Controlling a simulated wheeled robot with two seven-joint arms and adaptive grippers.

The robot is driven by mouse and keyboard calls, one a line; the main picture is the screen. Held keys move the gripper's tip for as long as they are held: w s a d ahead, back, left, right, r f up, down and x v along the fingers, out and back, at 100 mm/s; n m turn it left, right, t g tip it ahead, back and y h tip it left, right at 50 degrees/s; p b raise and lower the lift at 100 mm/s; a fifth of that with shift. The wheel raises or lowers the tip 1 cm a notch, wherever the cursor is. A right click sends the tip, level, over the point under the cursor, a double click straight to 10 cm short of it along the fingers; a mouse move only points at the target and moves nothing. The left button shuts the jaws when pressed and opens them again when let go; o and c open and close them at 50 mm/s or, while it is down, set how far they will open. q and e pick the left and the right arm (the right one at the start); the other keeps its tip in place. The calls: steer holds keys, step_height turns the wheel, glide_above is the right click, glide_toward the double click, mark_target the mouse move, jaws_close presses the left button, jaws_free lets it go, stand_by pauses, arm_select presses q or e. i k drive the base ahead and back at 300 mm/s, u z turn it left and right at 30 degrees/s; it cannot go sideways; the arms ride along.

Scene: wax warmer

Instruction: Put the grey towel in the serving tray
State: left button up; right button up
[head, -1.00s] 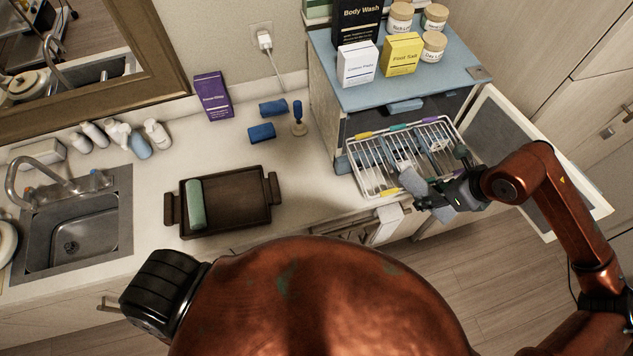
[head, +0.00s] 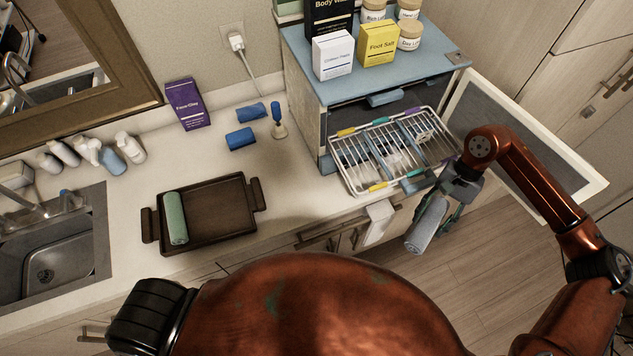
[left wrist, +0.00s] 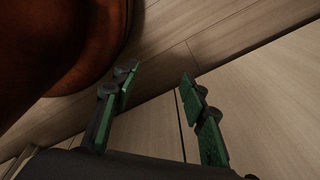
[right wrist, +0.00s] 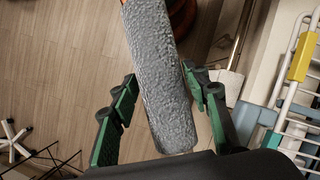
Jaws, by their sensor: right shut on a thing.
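The grey towel (head: 427,226) is rolled and held in my right gripper (head: 445,207), in front of the cabinet and clear of the wire rack. In the right wrist view the towel (right wrist: 160,75) lies between the two fingers of my right gripper (right wrist: 160,90). The serving tray (head: 220,205) is dark brown with two side handles and sits on the counter. A rolled green towel (head: 176,217) lies in its left part. My left gripper (left wrist: 155,80) is open and empty in the left wrist view, above the floor. It does not show in the head view.
A wire rack (head: 392,150) with several items juts from the blue-topped cabinet (head: 375,85), whose door (head: 540,150) stands open. Blue rolls (head: 240,138), a stamp-like item (head: 278,122) and a purple box (head: 188,104) stand behind the tray. The tray's right part is bare.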

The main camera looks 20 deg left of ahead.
mark_target(232, 206)
steer(key=z, duration=1.3)
steer(key=k, duration=2.05)
steer(key=u, duration=1.9)
steer(key=i, duration=1)
steer(key=u, duration=0.05)
